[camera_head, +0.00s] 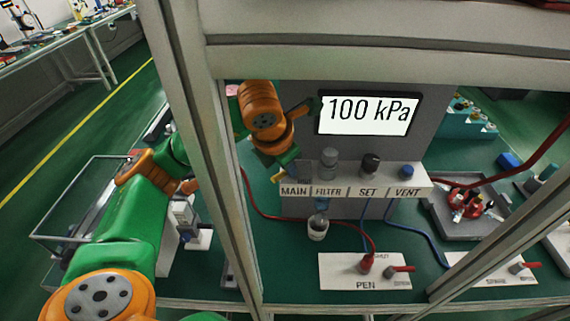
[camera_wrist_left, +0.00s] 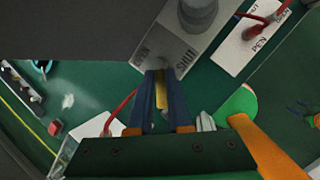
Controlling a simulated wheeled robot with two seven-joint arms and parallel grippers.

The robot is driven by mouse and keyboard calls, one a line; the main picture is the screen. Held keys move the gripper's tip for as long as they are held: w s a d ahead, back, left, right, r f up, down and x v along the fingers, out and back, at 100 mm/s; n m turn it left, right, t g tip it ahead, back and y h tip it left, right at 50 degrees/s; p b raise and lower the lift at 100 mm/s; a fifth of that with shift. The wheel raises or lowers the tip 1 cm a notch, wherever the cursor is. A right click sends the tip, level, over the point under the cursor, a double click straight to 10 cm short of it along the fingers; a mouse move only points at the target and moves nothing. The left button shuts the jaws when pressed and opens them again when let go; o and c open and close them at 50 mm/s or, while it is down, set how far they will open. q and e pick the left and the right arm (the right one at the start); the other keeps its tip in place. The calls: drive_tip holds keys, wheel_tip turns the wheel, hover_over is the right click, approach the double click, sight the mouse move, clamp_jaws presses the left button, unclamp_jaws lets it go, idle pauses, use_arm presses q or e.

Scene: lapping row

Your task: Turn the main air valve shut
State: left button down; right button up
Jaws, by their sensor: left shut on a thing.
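The main air valve's yellow lever (camera_wrist_left: 153,101) shows between the two blue-grey fingers of my left gripper (camera_wrist_left: 160,76) in the left wrist view. The gripper is shut on it. The plate behind (camera_wrist_left: 176,48) carries the words OPEN and SHUT; the fingers cover the valve's middle, so I cannot tell the lever's exact angle. In the head view my left gripper (camera_head: 288,171) is at the MAIN end of the labelled panel (camera_head: 345,190), and a bit of yellow shows beside it. A display (camera_head: 368,115) above reads 100 kPa. My right gripper is not in view.
FILTER (camera_head: 329,160), SET (camera_head: 370,163) and VENT (camera_head: 406,170) knobs stand right of MAIN. A frame post (camera_head: 215,170) stands before my left arm. A grey tray (camera_head: 480,222) sits at the right.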

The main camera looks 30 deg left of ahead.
use_arm(q)
drive_tip(key=shift+w+d+r+n+y, duration=0.1)
drive_tip(key=shift+d+n+y, duration=0.1)
drive_tip(key=shift+n, duration=0.25)
drive_tip(key=shift+d+r+n+y, duration=0.1)
drive_tip(key=shift+n+y, duration=0.1)
drive_tip(key=shift+n, duration=0.25)
drive_tip(key=shift+d+n+g+y+p, duration=0.15)
drive_tip(key=shift+n+g+y+p, duration=0.15)
drive_tip(key=shift+n, duration=0.6)
drive_tip(key=n, duration=0.1)
drive_tip(key=n+y+p, duration=0.1)
drive_tip(key=n, duration=0.1)
drive_tip(key=shift+w+d+g+p, duration=0.1)
drive_tip(key=shift+d+g+p, duration=0.1)
drive_tip(key=shift+g+p, duration=0.1)
drive_tip(key=shift+w+d+n+y+p, duration=0.15)
drive_tip(key=shift+n+y+p, duration=0.25)
drive_tip(key=shift+n, duration=0.3)
drive_tip(key=shift+f+g, duration=0.1)
drive_tip(key=shift+g, duration=0.2)
drive_tip(key=c, duration=0.8)
unclamp_jaws()
drive_tip(key=shift+d, duration=0.1)
drive_tip(key=shift+c, duration=0.2)
drive_tip(key=p+v, duration=0.1)
drive_tip(key=v, duration=0.6)
